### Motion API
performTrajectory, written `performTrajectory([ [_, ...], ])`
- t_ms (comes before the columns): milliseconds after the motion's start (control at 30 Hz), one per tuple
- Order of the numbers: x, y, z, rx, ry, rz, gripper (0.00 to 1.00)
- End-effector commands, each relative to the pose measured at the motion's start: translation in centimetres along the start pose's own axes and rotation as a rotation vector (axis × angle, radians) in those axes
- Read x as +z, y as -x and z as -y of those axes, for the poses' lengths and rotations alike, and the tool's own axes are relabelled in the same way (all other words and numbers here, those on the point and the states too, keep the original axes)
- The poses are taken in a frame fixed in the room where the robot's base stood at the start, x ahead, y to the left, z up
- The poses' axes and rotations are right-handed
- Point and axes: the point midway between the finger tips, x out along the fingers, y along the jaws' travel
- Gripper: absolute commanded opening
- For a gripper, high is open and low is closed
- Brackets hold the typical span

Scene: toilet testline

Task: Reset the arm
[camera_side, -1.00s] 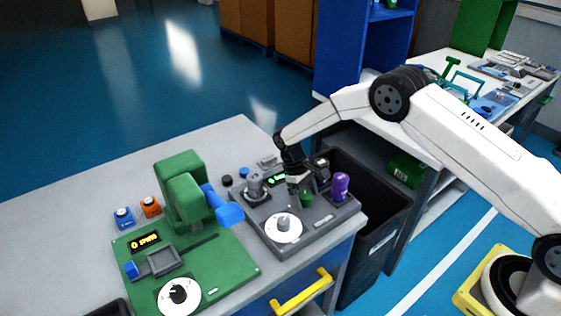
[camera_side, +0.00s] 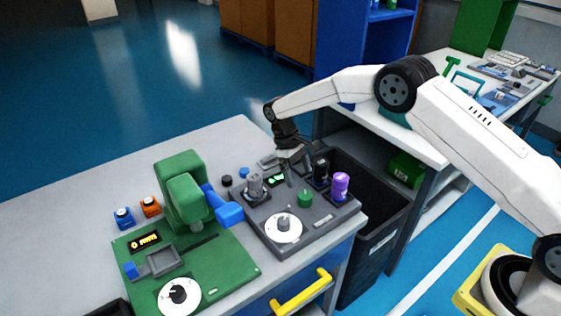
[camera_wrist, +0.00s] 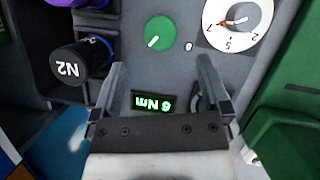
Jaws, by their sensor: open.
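My gripper (camera_side: 291,170) is above the back part of the grey test panel (camera_side: 267,228) in the side view. In the wrist view my gripper (camera_wrist: 160,85) has its two fingers spread apart, with nothing between them. Below the fingers I see the panel's small display (camera_wrist: 153,103) reading "6 Nm". A green knob (camera_wrist: 160,33) lies beyond the fingertips, and it also shows in the side view (camera_side: 305,198). A white numbered dial (camera_wrist: 238,18) is at the top right of the wrist view.
A black "N2" cylinder (camera_wrist: 76,62) stands by the left finger, beside a purple one (camera_side: 340,185). A grey metal part (camera_side: 255,186) stands on the panel's left. A green press-like device (camera_side: 184,190) stands farther left. A black bin (camera_side: 380,215) is beside the bench.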

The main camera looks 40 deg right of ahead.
Motion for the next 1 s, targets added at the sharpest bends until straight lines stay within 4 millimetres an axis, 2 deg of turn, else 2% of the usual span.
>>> performTrajectory([
  [567, 0.4, 0.6, -0.1, -0.001, -0.006, -0.015, 0.97],
  [767, 1.9, 1.6, -0.2, -0.003, -0.025, -0.064, 0.97],
  [1000, 5.1, 2.9, -0.3, -0.007, -0.059, -0.158, 0.97],
])
